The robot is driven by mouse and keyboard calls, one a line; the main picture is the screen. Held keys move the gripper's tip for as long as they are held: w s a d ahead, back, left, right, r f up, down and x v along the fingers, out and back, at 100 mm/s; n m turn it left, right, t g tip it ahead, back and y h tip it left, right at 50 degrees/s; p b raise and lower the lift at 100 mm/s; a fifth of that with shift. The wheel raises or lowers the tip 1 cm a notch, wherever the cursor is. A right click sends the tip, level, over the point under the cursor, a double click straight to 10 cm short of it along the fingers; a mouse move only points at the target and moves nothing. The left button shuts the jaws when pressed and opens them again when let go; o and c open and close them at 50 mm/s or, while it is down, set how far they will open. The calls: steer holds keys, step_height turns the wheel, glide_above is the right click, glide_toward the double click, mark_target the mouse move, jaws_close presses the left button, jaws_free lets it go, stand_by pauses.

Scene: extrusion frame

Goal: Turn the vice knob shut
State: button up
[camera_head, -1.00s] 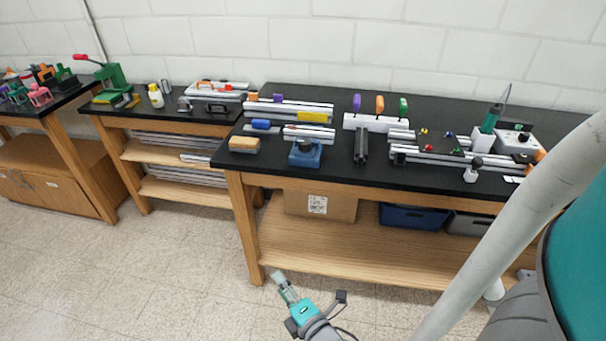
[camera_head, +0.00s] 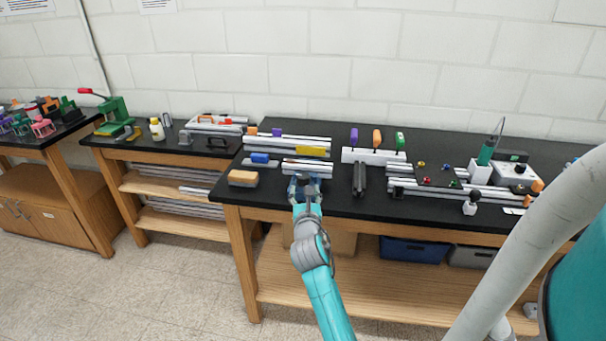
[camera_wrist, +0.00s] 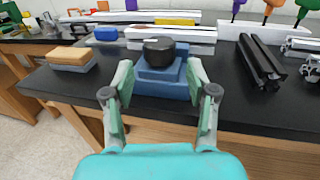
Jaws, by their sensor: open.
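The vice is a blue block (camera_wrist: 160,82) near the front edge of the black bench. Its round black knob (camera_wrist: 159,50) faces me in the wrist view. In the head view the vice (camera_head: 315,185) is mostly hidden behind my wrist. My gripper (camera_wrist: 160,82) is open, with its green-padded fingers spread to the left and right of the vice and knob in the picture. The gripper looks to be in front of the knob, with nothing held. I cannot tell how far the fingertips are from it.
A wooden block (camera_head: 243,177) lies left of the vice. Dark extrusion bars (camera_head: 360,178) lie to its right. Silver rails with a yellow piece (camera_head: 312,152) are behind. Upright tools (camera_head: 376,139) stand in a white rack. The bench's front edge is just below my gripper.

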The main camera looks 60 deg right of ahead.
mark_target(303, 173)
steer(key=x, duration=1)
steer(key=shift+w+d, duration=0.1)
steer(key=shift+w, duration=0.05)
steer(key=shift+c, duration=0.2)
steer(key=c, duration=0.9)
